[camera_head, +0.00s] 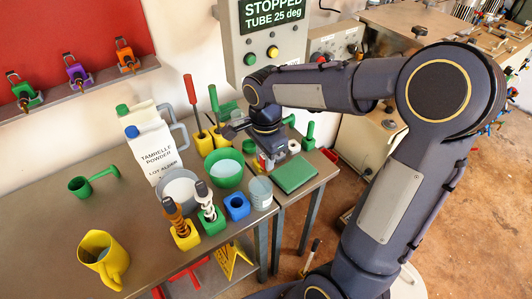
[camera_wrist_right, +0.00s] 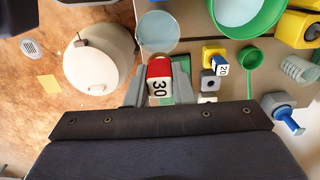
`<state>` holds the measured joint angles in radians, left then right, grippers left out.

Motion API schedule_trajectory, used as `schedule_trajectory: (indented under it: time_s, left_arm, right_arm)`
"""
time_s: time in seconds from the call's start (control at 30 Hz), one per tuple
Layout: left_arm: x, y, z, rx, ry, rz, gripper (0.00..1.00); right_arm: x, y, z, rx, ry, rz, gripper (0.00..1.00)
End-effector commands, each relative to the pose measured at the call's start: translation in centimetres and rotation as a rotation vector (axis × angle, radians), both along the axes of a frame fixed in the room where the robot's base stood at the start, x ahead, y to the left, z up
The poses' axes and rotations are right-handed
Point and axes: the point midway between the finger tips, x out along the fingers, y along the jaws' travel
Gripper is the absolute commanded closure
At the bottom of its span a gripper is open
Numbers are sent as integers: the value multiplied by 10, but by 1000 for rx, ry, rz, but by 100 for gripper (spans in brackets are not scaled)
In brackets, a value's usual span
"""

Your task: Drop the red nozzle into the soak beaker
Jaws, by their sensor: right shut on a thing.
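The red nozzle (camera_wrist_right: 158,72), with a white face marked 30, is between the fingers of my right gripper (camera_wrist_right: 160,92) in the right wrist view. My right gripper (camera_head: 267,160) is shut on it above the table, close to the green mat. In the head view the nozzle is too small to make out clearly. The soak beaker (camera_head: 260,194) is a clear cup with pale blue liquid at the table's front edge. It also shows in the wrist view (camera_wrist_right: 158,32), just above the nozzle in the picture and apart from it. My left gripper is not in view.
A green bowl (camera_head: 224,171) stands left of the beaker, with a blue holder (camera_head: 237,206) in front. The green mat (camera_head: 294,174) lies to the right. A yellow-and-blue nozzle marked 20 (camera_wrist_right: 215,58) and a green ladle (camera_wrist_right: 250,60) are nearby. A white jug (camera_head: 155,150) stands farther left.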

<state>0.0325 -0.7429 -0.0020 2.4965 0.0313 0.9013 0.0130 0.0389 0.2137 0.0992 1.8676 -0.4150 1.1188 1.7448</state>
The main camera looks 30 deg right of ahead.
Motion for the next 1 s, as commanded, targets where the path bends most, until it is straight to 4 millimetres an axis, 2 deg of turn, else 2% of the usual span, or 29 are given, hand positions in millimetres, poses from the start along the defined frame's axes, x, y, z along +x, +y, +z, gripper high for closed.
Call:
schedule_trajectory:
  time_s: [0.03, 0.2, 0.5, 0.53, 0.7, 1.0]
  left_arm:
    - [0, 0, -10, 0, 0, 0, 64]
    - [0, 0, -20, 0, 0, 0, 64]
    - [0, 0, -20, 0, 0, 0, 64]
    - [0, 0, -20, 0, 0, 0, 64]
    - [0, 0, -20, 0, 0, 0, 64]
    - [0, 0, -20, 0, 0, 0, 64]
  right_arm:
    - [0, 0, -12, 0, 1, 0, 100]
    - [0, 0, -26, 0, 1, 0, 100]
    - [0, 0, -26, 0, -1, 0, 100]
    - [0, 0, -26, 0, -1, 0, 76]
    - [0, 0, -26, 0, 0, 0, 54]
    - [0, 0, -24, 0, -1, 0, 53]
